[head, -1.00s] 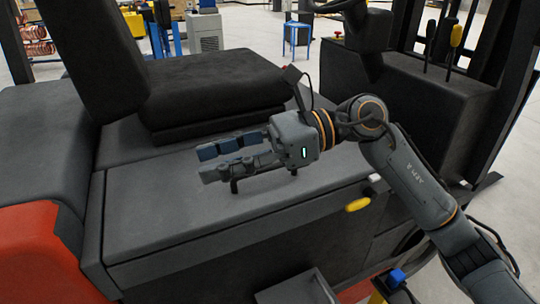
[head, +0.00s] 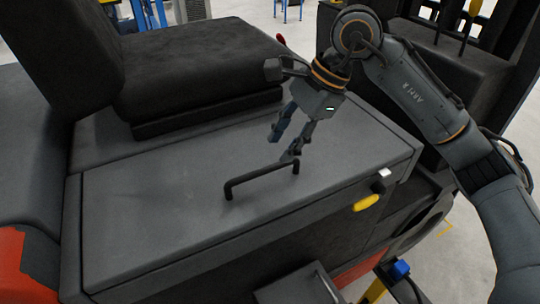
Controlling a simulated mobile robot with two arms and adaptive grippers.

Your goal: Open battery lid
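The battery lid (head: 170,210) is a wide grey panel on the side of a forklift, in front of the seat, and it lies closed. A black bar handle (head: 262,175) stands up from its top. My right gripper (head: 283,146) points down and to the left just above and behind the handle's right end. Its fingers are spread apart with nothing between them. One fingertip is close to the handle; I cannot tell if it touches. My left gripper is not in view.
The black seat (head: 200,65) stands behind the lid. A yellow lever (head: 366,203) sticks out below the lid's front right edge, with a white piece (head: 384,173) above it. A grey step (head: 298,286) is below. Open floor lies at the right.

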